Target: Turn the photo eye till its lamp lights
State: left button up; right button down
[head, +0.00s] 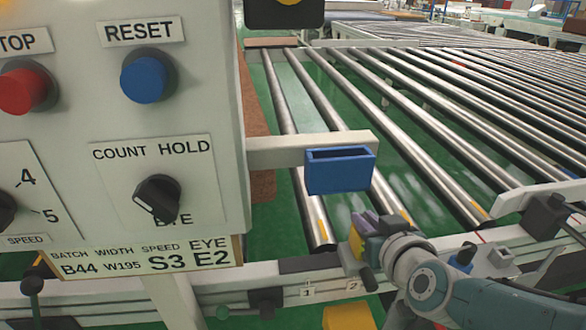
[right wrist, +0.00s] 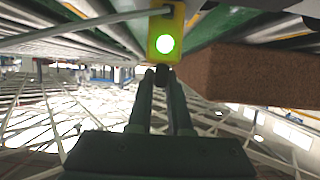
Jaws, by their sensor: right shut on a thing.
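The photo eye (right wrist: 179,25) is a yellow housing at the top middle of the right wrist view. Its round lamp (right wrist: 165,44) glows bright green. My right gripper (right wrist: 163,76) is shut on a small dark stem just below the housing. In the head view my right arm comes in from the right, and my right gripper (head: 376,231) is at the rail beside the number 2 mark. A yellow part (head: 356,243) shows there, seemingly the photo eye, largely hidden by the gripper. My left gripper is not in view.
The control panel (head: 120,120) fills the left, with a job card (head: 150,258) reading S3 and E2. A blue holder (head: 340,170) juts out on a pale bar above the rollers (head: 440,120). A brown block (right wrist: 250,75) lies right of the eye in the wrist view.

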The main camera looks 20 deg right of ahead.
jog(key=c, duration=0.8)
grip_release()
jog(key=shift+c, duration=0.2)
jog(key=p+v, duration=0.6)
jog(key=v, duration=0.4)
